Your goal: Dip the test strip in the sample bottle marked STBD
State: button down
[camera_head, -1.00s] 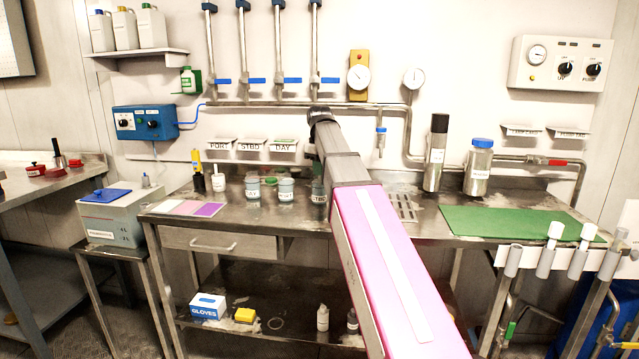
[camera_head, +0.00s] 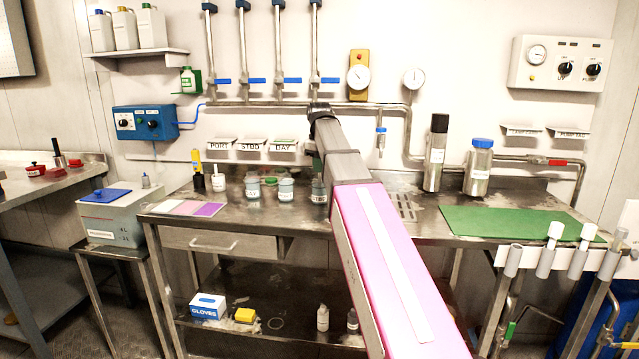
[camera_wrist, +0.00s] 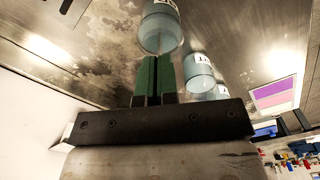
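Several sample bottles with pale blue-green contents stand on the steel bench in the head view: a left one (camera_head: 252,188), a middle one (camera_head: 286,188) and a right one (camera_head: 318,190) partly behind my arm. The right one's label appeared to read STBD in the earlier frame. In the wrist view, one bottle (camera_wrist: 161,28) stands just beyond my fingertips and another (camera_wrist: 199,72) is to its right; their labels are not fully legible. My gripper (camera_wrist: 156,62) has its green fingers close together. I see no test strip between them. The arm mostly hides the gripper in the head view.
A white cup (camera_head: 218,183) and a yellow-and-black tool (camera_head: 198,178) stand left of the bottles. A colour chart (camera_head: 190,208) lies at the bench's front left. Steel cylinders (camera_head: 478,168) and a green mat (camera_head: 515,223) are to the right. Wall pipes run behind.

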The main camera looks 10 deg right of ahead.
jog(key=shift+r, duration=4.8)
